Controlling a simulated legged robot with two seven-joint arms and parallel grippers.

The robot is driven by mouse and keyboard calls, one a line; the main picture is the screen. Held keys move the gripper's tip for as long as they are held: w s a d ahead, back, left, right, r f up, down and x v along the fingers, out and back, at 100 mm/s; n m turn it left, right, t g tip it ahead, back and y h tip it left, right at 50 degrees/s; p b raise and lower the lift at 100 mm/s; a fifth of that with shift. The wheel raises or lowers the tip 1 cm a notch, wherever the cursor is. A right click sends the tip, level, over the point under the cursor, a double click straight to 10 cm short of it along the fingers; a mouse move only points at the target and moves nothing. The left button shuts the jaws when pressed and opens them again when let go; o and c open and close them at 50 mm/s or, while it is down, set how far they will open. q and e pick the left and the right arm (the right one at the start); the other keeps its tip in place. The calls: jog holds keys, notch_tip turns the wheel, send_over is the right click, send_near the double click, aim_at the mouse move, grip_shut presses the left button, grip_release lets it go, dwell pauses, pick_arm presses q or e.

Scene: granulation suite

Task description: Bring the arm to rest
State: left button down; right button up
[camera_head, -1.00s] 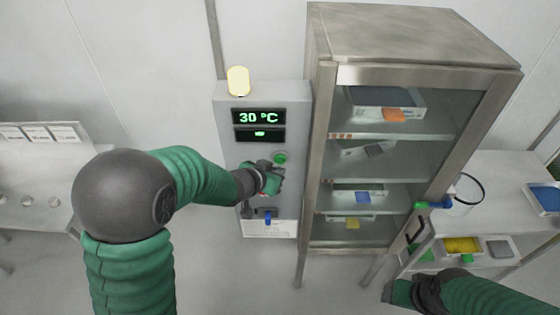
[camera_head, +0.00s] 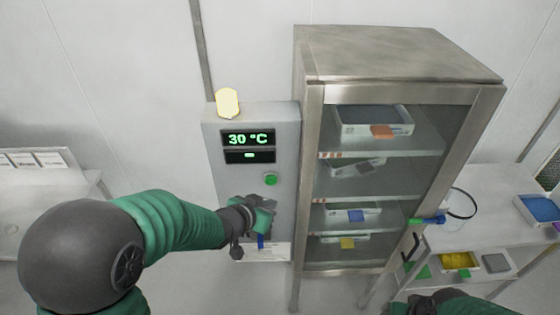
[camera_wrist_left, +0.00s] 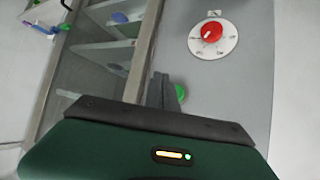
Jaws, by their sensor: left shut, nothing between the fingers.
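My left gripper (camera_head: 264,216) is shut and empty in front of the grey control box (camera_head: 214,150), below its green button (camera_head: 270,179). In the left wrist view its closed fingers (camera_wrist_left: 162,92) point at the box face and partly cover the green button (camera_wrist_left: 181,92). A red dial (camera_wrist_left: 211,32) on a white round scale shows there, apart from the fingers. The dial is hidden in the head view. The box display (camera_head: 248,139) reads 30 °C. My right gripper (camera_head: 422,304) is cut off at the bottom edge, and its jaws cannot be made out.
A glass-fronted steel cabinet (camera_head: 398,92) with trays stands close on the right. A table with bins (camera_head: 458,261) is further right, and a white bench (camera_head: 50,190) is at left.

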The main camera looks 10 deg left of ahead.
pick_arm(q)
jog(key=s+a+f+n+g+y+b, duration=0.2)
jog(key=s+f+g+b, duration=0.5)
jog(key=s+f+b, duration=0.7)
jog(key=s+a+f, duration=0.1)
jog(key=s+f, duration=0.5)
jog(key=f, duration=0.1)
jog(key=shift+s+f+n+g+y+b, duration=0.2)
jog(key=shift+n+g+y+b, duration=0.1)
jog(key=shift+n+g+y, duration=0.1)
jog(key=shift+w+a, duration=0.1)
dwell(2.6)
